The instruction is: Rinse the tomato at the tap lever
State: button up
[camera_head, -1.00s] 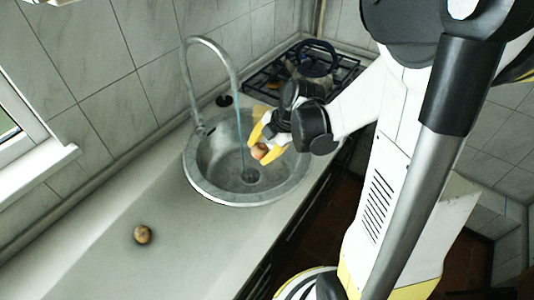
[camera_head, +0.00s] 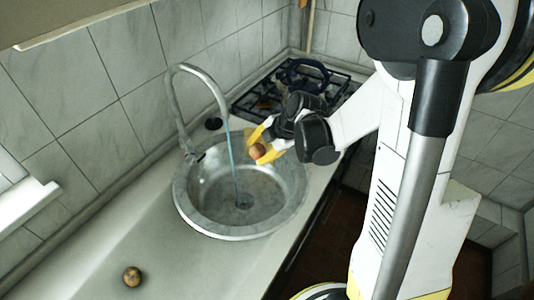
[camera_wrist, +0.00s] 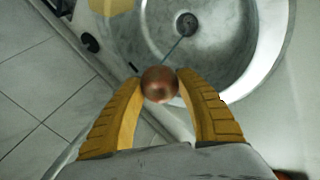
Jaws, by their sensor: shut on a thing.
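My gripper (camera_head: 264,146) has yellow fingers shut on a round, reddish-brown thing, taken as the tomato (camera_head: 257,151). In the wrist view the tomato (camera_wrist: 159,84) sits between the two fingertips. In the head view it appears over the far right rim of the round metal sink (camera_head: 185,207), to the right of the water. The curved tap (camera_head: 176,100) stands at the sink's wall side, and a thin bluish stream (camera_head: 232,165) runs from its spout toward the drain. The stream and tomato look apart. I cannot make out a separate lever clearly.
A brown round item (camera_head: 132,276) lies on the counter (camera_head: 150,235) in front of the sink. A small black round fitting (camera_head: 214,123) is behind the tap. A hob (camera_head: 280,90) with a dark blue pan-like thing stands beyond. A window ledge is at left.

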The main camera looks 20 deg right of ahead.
jog(key=w+a+f+b, duration=0.1)
jog(key=w+a, duration=0.4)
jog(key=w, duration=0.2)
jog(key=shift+f, duration=0.35)
jog(key=shift+d+b, duration=0.2)
jog(key=shift+b, duration=0.1)
dwell(0.3)
jog(key=shift+d, duration=0.4)
jog(key=shift+a, duration=0.1)
jog(key=shift+a, duration=0.5)
jog(key=shift+d, duration=0.15)
jog(key=shift+d+b, duration=0.3)
jog(key=shift+d, duration=0.15)
jog(key=shift+s, duration=0.15)
